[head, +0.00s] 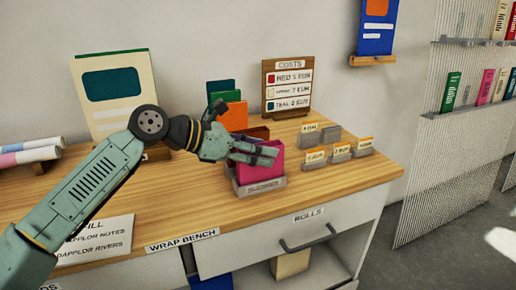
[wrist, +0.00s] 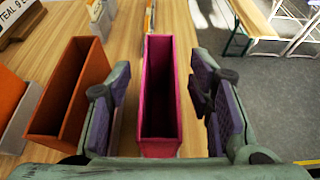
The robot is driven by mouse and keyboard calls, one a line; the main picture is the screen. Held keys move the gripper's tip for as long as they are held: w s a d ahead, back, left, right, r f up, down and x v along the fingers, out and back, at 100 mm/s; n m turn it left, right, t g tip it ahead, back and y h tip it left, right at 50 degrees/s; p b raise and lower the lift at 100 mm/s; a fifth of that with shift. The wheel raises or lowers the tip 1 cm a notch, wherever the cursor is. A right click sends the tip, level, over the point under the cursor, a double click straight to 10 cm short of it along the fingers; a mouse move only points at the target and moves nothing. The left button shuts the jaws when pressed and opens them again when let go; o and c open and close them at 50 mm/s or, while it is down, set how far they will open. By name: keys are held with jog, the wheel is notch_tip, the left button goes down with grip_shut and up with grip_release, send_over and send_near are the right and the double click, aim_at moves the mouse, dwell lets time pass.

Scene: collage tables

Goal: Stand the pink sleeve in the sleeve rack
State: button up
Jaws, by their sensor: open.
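The pink sleeve (head: 262,172) stands upright, open side up, at the front of the wrap bench. Its lower edge is behind the low grey front wall of a labelled rack (head: 262,188); the label is too small to read, and the sleeve's base is hidden. My gripper (head: 262,152) is at the top of the sleeve. In the wrist view the pink sleeve (wrist: 160,100) is between my two open fingers (wrist: 162,105), with a gap on each side.
A brown sleeve (wrist: 68,90) stands close to the left of my left finger in the wrist view. Small grey card holders (head: 316,163) are to the right. The bench front edge is close.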

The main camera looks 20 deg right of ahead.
jog(key=shift+a, duration=0.1)
jog(key=v, duration=1.2)
